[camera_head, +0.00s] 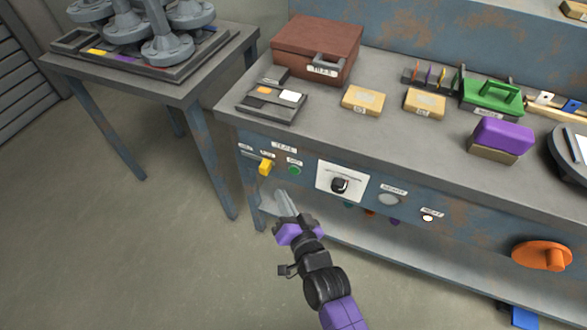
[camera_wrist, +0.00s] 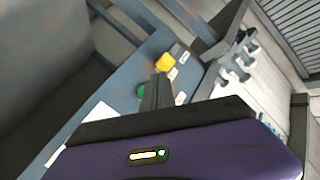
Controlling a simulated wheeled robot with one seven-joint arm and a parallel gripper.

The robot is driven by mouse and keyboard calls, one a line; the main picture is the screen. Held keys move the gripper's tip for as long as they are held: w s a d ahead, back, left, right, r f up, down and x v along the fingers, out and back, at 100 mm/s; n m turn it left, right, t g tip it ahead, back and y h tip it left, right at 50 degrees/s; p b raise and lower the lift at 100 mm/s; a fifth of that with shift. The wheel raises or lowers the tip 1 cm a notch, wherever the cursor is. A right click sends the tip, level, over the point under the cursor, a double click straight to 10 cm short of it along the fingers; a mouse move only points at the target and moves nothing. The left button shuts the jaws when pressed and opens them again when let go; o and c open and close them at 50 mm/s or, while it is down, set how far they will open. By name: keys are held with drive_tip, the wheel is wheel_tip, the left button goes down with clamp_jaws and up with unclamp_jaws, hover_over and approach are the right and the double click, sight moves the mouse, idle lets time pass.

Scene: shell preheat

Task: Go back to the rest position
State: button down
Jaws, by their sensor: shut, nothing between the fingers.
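My gripper (camera_head: 286,205) is in front of the workbench's blue control panel (camera_head: 364,189), in the lower middle of the head view. Its fingers are together and hold nothing. In the wrist view the closed fingers (camera_wrist: 158,92) point toward the panel, near a yellow switch handle (camera_wrist: 165,62) and a green button (camera_wrist: 141,90). In the head view the yellow handle (camera_head: 265,167) and green button (camera_head: 295,170) lie above and around the fingertips. I cannot tell whether the fingers touch the panel.
A black knob on a white plate (camera_head: 341,184) sits right of the button. An orange handwheel (camera_head: 541,254) sticks out at the far right. A side table (camera_head: 180,92) with grey metal parts stands at the left. The floor (camera_head: 120,240) left of my arm is clear.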

idle(0.7)
drive_tip(key=s+d+r+h+p, duration=0.2)
drive_tip(key=s+d+r, duration=0.6)
drive_tip(key=s, duration=0.4)
drive_tip(key=s+d+r+n+h+p, duration=0.1)
drive_tip(key=s+d+r+p, duration=0.3)
drive_tip(key=s+d+r, duration=0.4)
drive_tip(key=s+d+r+n+h+p, duration=0.1)
drive_tip(key=s+d+r+h+p, duration=0.3)
drive_tip(key=s, duration=1.3)
drive_tip(key=d+r, duration=0.4)
drive_tip(key=shift+s+d+r, duration=0.15)
drive_tip(key=shift+s+d, duration=0.25)
